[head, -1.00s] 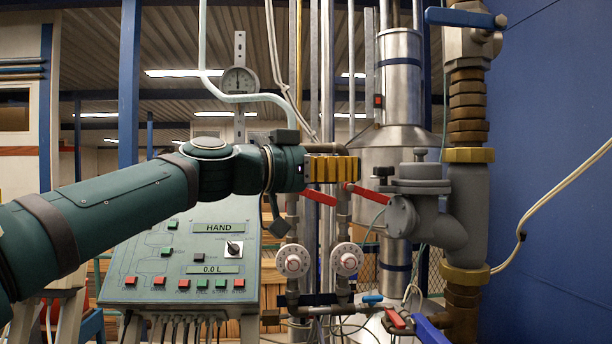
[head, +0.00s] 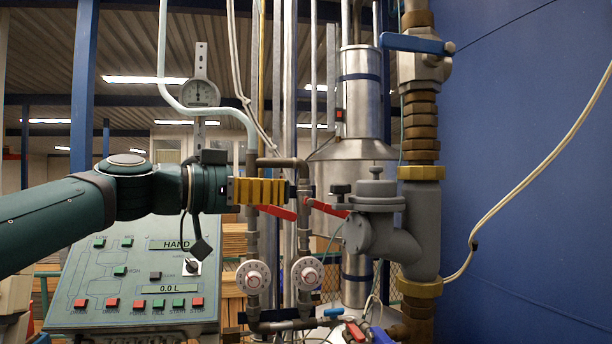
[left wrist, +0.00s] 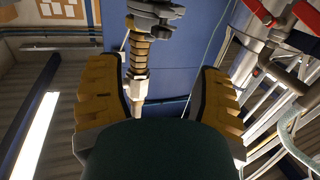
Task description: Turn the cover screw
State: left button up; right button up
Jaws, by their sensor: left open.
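The grey valve body (head: 384,232) sits on the vertical pipe right of centre in the head view, with a round cover on top. A small dark screw knob (head: 340,188) stands at the cover's left side. I cannot tell for sure that it is the cover screw. My left gripper (head: 284,191) is left of the knob at about its height, with a visible gap in the picture. In the left wrist view (left wrist: 160,88) its yellow fingers are wide apart and empty. Grey parts (left wrist: 155,14) show beyond them at the top. My right gripper is in no view.
Red valve handles (head: 277,212) and thin pipes stand below and beside my left gripper. Two white dials (head: 253,277) are lower down. A control panel (head: 130,285) is at lower left, and a blue wall (head: 530,200) is at right.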

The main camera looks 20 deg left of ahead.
aim_at(332, 185)
pick_arm(q)
jog(key=w+a+m+g+h+p, duration=0.3)
jog(key=w+m+g+h+p, duration=0.15)
jog(key=p, duration=0.55)
jog(key=x, duration=0.4)
jog(key=p+x, duration=0.1)
jog(key=x, duration=0.4)
jog(key=p+x, duration=0.1)
jog(key=x, duration=0.3)
jog(key=shift+d+r, duration=0.2)
jog(key=shift+r, duration=0.15)
jog(key=shift+s, duration=0.1)
grip_shut()
